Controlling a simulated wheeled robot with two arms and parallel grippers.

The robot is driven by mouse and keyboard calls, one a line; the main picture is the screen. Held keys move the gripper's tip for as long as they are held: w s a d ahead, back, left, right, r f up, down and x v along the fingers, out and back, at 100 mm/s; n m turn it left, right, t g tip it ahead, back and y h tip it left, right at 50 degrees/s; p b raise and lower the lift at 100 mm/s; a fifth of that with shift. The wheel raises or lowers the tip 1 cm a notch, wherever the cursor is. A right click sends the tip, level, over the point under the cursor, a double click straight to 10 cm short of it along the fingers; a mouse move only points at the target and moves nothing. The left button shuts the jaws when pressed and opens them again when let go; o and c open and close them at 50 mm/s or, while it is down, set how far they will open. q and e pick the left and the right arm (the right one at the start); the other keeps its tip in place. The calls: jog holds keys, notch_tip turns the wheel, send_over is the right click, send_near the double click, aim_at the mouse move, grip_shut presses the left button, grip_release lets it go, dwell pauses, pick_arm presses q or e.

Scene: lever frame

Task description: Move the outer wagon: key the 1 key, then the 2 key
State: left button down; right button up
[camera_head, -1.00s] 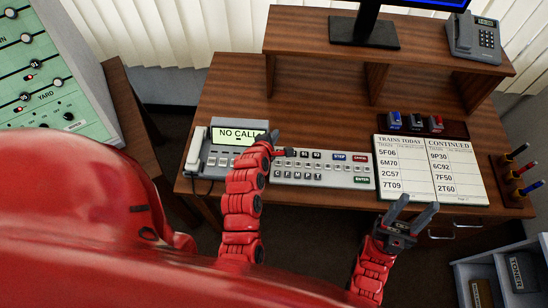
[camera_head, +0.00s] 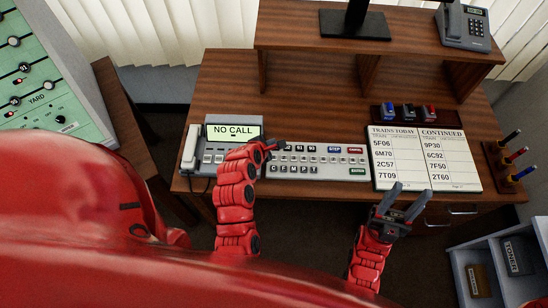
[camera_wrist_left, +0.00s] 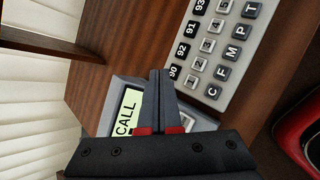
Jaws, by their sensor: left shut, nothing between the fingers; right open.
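The light grey keypad (camera_head: 315,170) lies on the desk, with rows of small keys. My left gripper (camera_head: 281,145) is shut and empty at the keypad's upper left corner. In the left wrist view its fingertips (camera_wrist_left: 159,74) are together, just beside the 90 key; contact cannot be told. My right gripper (camera_head: 412,193) is open and empty in front of the desk edge.
A phone unit (camera_head: 232,120) reading NO CALL stands left of the keypad. A trains list (camera_head: 425,160) lies to its right, with several stamps (camera_head: 408,112) behind. A raised shelf (camera_head: 290,35) stands at the back. A pen rack (camera_head: 508,165) is at the right edge.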

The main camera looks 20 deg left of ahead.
pick_arm(q)
notch_tip(320, 180, down, 6)
jog(key=b, duration=0.3)
jog(key=shift+f+b, duration=0.1)
jog(key=shift+b, duration=0.25)
jog(key=shift+f, duration=0.6)
jog(key=shift+f+b, duration=0.1)
jog(key=shift+b, duration=0.2)
dwell(0.8)
jog(key=shift+f, duration=0.3)
jog(key=shift+f+b, duration=0.35)
dwell(0.5)
dwell(0.4)
jog(key=shift+r+p, duration=0.6)
jog(key=shift+r, duration=0.2)
jog(key=shift+d, duration=0.1)
